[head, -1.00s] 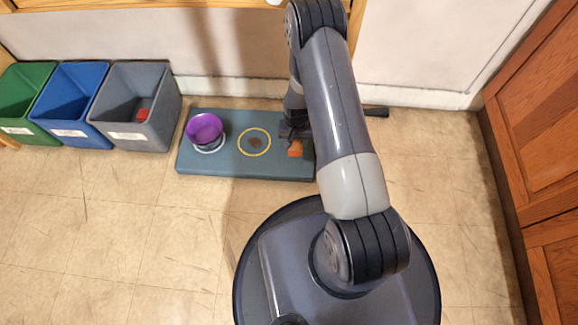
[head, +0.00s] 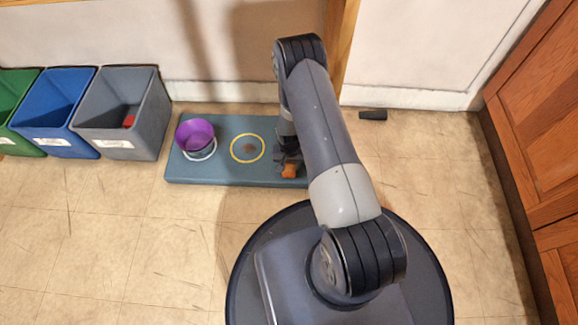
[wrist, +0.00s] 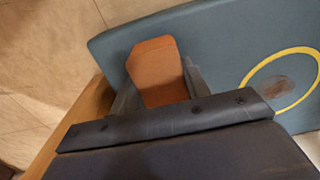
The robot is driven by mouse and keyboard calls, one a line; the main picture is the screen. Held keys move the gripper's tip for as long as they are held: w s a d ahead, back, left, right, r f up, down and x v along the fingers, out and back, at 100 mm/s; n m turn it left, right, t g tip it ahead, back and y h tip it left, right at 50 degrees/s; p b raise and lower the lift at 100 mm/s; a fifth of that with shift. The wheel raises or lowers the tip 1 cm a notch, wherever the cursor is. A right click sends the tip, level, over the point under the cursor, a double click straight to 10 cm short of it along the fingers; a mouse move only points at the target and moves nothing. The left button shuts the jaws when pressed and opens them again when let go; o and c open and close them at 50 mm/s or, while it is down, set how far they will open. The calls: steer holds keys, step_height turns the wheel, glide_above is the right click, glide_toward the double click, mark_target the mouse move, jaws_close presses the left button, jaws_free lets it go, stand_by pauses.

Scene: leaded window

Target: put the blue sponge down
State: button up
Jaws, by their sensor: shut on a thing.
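No blue sponge shows in either view. My gripper (head: 288,160) is shut on an orange block (head: 289,171), over the right end of a low blue-grey platform (head: 226,175), by its near edge. In the wrist view the orange block (wrist: 156,70) sits between the two fingers, with the platform (wrist: 215,40) behind it. I cannot tell whether the block touches the platform. A yellow ring (head: 262,153) around a brown spot is marked on the platform, left of my gripper. My arm hides the platform's right end.
A purple bucket (head: 195,133) stands at the platform's left end. Green (head: 14,115), blue (head: 55,105) and grey (head: 150,125) bins stand further left; the grey one holds a red thing (head: 129,122). A dark object (head: 373,115) lies by the wall. The floor to the right is clear.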

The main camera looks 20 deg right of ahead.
mark_target(289, 164)
steer(key=shift+f, duration=0.15)
steer(key=o, duration=0.9)
step_height(289, 164, up, 12)
steer(key=p, duration=0.5)
